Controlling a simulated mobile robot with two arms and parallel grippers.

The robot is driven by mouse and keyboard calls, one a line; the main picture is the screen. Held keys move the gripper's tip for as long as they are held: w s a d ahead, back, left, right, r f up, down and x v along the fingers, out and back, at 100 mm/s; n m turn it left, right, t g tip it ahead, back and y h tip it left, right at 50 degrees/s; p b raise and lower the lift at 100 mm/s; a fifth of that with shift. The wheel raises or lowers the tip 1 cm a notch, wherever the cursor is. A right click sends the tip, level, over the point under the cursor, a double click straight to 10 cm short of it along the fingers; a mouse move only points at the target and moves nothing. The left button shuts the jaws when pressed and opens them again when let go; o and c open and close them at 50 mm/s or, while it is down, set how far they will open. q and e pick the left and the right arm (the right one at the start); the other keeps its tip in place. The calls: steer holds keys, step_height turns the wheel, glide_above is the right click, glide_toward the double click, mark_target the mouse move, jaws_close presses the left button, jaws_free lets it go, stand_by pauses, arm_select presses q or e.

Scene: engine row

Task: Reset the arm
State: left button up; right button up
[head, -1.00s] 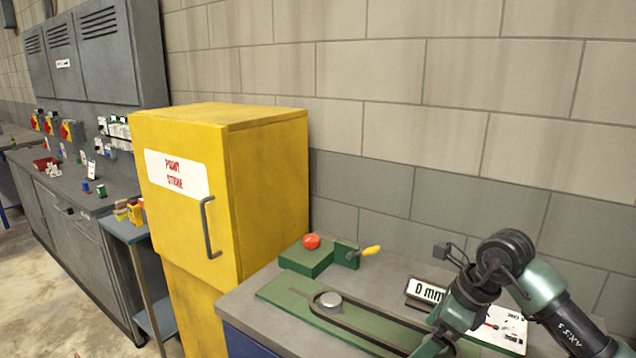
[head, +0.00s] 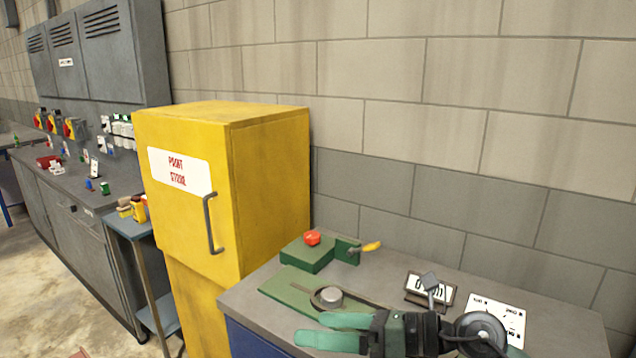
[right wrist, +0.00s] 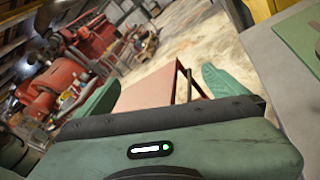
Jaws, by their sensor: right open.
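My right gripper (head: 332,331) is low in the head view, over the front part of the grey bench (head: 262,287). Its two green fingers point left and stand apart with nothing between them. In the right wrist view the fingers (right wrist: 158,88) are spread wide, with the floor and a reddish flat surface (right wrist: 155,88) seen beyond them. My right arm's wrist covers part of the bench's front right. My left gripper is not in view.
On the bench are a green fixture with a red button (head: 312,238), a yellow-tipped lever (head: 371,246), a round metal disc (head: 331,297), a small display (head: 430,288) and a white card (head: 497,318). A yellow cabinet (head: 270,180) stands left of the bench.

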steer(key=w+d+r+m+t+h, duration=0.1)
steer(key=d+r+m+t, duration=0.25)
steer(key=m+t, duration=0.55)
steer(key=w+d+r+m+t+h, duration=0.15)
steer(key=d+r+m+t, duration=0.35)
steer(key=m, duration=0.7)
steer(key=s+d+f+m+g+h, duration=0.1)
steer(key=s+d+f+m+h, duration=0.1)
steer(key=d+f+m+h, duration=0.6)
steer(key=s+d+f+m+g+h, duration=0.2)
steer(key=d+f+m+h, duration=0.2)
steer(key=f+m+h, duration=0.6)
steer(key=s+a+f+m+g+y, duration=0.1)
steer(key=s+f+m+g+y, duration=0.15)
steer(key=s+f+g, duration=0.6)
steer(key=s+f+m+g+y, duration=0.2)
steer(key=s+f+g+y, duration=0.1)
steer(key=s+f, duration=1)
steer(key=s+f+g, duration=0.1)
steer(key=s+f, duration=0.1)
steer(key=f, duration=1)
steer(key=s+f+g, duration=0.1)
steer(key=s+f, duration=0.1)
steer(key=f, duration=1)
steer(key=s+d+f, duration=0.2)
steer(key=s+f, duration=1.3)
steer(key=s, duration=0.1)
steer(key=shift+s+d+f+n+g+h, duration=0.3)
steer(key=shift+d+n+g, duration=0.05)
steer(key=shift+n, duration=0.1)
